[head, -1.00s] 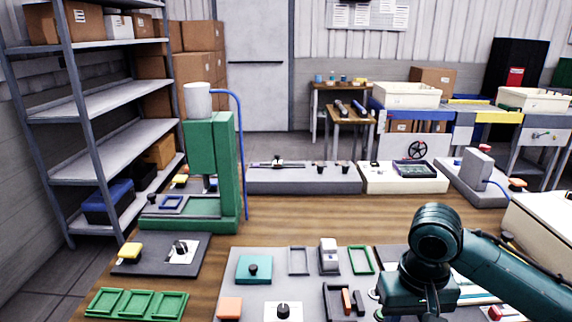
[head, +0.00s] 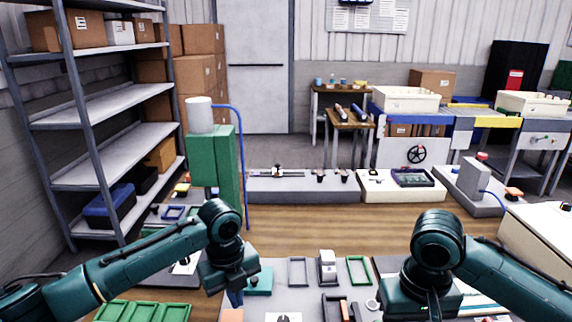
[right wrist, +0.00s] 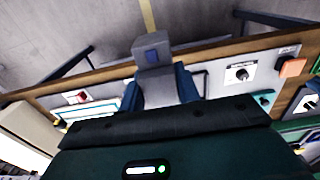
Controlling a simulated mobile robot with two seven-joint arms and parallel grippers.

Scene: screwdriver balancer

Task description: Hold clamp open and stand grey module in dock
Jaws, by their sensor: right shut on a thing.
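A grey block with a blue square on its end (right wrist: 153,58), which looks like the grey module, is between the blue fingers of my right gripper (right wrist: 162,85) in the right wrist view. My right gripper's fingers and this block are hidden in the head view. My left gripper (head: 236,299) points down at the left edge of a teal block (head: 260,280); I cannot tell whether they touch or whether its fingers are open. An upright light-grey block (head: 327,266) stands between a grey frame (head: 298,270) and a green frame (head: 359,270). I cannot tell which part is the clamp or the dock.
A green press (head: 215,160) stands behind my left arm. A green tray (head: 143,311) lies at the front left. Grey and white consoles (head: 300,187) line the table's back. Bare wood lies before them. An orange block (right wrist: 291,67) and a knob plate (right wrist: 240,74) show in the right wrist view.

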